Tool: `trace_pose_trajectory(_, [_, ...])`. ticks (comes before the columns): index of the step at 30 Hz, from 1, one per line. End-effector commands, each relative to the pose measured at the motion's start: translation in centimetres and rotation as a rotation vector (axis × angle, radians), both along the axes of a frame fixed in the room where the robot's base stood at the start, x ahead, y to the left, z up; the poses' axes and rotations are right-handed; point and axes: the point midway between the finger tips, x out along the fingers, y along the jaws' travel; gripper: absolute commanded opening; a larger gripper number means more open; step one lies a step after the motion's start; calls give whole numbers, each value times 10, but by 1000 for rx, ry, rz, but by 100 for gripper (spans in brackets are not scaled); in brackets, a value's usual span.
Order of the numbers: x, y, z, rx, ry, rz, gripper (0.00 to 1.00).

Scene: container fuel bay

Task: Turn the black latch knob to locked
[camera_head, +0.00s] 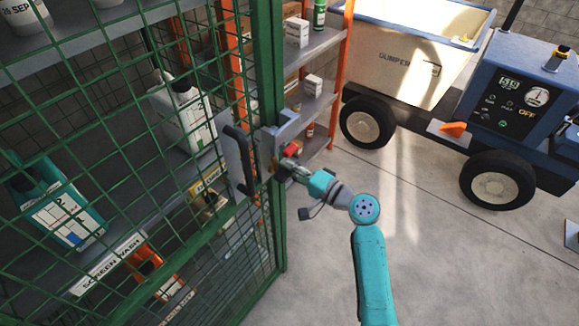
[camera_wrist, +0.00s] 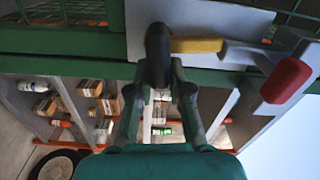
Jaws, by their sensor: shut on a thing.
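The black latch knob (camera_wrist: 158,52) is in the upper middle of the wrist view, in front of a grey latch plate (camera_wrist: 200,18). My gripper (camera_wrist: 160,78) is shut on the knob, with one finger on each side. A yellow bar (camera_wrist: 197,45) extends right from the knob, towards a grey bracket with a red grip (camera_wrist: 286,80). In the head view my gripper (camera_head: 285,166) is at the latch on the green cage door's edge, and hides the knob. The red grip (camera_head: 292,150) shows just above it.
The green mesh door (camera_head: 100,120) has a black pull handle (camera_head: 237,160) left of the latch. Shelves with bottles and jugs (camera_head: 182,115) stand behind the mesh. A blue cart (camera_head: 520,90) and a dumper (camera_head: 405,55) stand at the right. The floor (camera_head: 430,250) in front is clear.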

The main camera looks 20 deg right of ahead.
Motion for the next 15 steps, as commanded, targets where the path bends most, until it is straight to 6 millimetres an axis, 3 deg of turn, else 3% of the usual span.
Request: trace_pose_trajectory(15, [0, 0, -5, 116, 89, 1, 0])
